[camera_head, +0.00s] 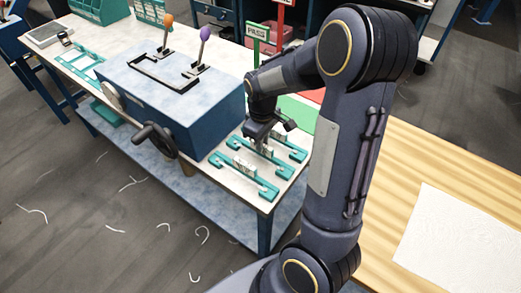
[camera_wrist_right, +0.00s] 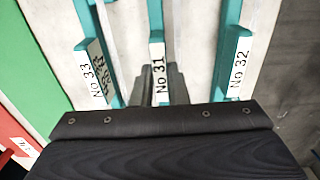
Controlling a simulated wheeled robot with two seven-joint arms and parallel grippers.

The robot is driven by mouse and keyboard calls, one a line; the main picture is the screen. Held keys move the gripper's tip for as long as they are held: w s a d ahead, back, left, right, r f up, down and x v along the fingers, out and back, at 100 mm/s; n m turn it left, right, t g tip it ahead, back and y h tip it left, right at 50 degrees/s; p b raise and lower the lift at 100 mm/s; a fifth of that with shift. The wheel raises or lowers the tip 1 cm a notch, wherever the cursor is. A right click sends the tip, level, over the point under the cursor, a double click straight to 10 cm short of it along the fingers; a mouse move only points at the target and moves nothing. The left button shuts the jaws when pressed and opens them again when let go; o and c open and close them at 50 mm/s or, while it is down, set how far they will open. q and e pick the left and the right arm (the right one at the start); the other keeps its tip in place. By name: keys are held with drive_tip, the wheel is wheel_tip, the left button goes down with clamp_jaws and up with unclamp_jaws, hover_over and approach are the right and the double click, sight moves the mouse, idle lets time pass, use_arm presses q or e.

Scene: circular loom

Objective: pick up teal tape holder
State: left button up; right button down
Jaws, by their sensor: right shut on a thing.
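Three teal tape holders with white number labels lie side by side on the bench's near right end. In the right wrist view they read No 33 (camera_wrist_right: 98,75) at left, No 31 (camera_wrist_right: 160,85) in the middle and No 32 (camera_wrist_right: 236,72) at right. My right gripper (camera_wrist_right: 161,88) has its dark fingers on either side of the middle holder, No 31, and is shut on it. In the head view my right gripper (camera_head: 260,143) points down over the middle holder (camera_head: 285,171), its fingers partly hidden. I cannot tell any lift off the bench. My left gripper is not in view.
A blue machine box (camera_head: 170,85) with a dark handwheel (camera_head: 155,139) and levers stands left of the holders. A wooden table (camera_head: 400,185) with a white sheet (camera_head: 465,240) is at right.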

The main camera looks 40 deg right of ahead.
drive_tip(key=shift+r, duration=0.6)
drive_tip(key=s+a+r+b, duration=0.2)
drive_tip(key=s+a+r, duration=0.5)
drive_tip(key=a+r, duration=0.4)
drive_tip(key=shift+a+r+b, duration=0.3)
drive_tip(key=shift+a+r, duration=0.1)
drive_tip(key=shift+a, duration=0.15)
drive_tip(key=c, duration=2)
unclamp_jaws()
drive_tip(key=shift+s, duration=0.1)
clamp_jaws()
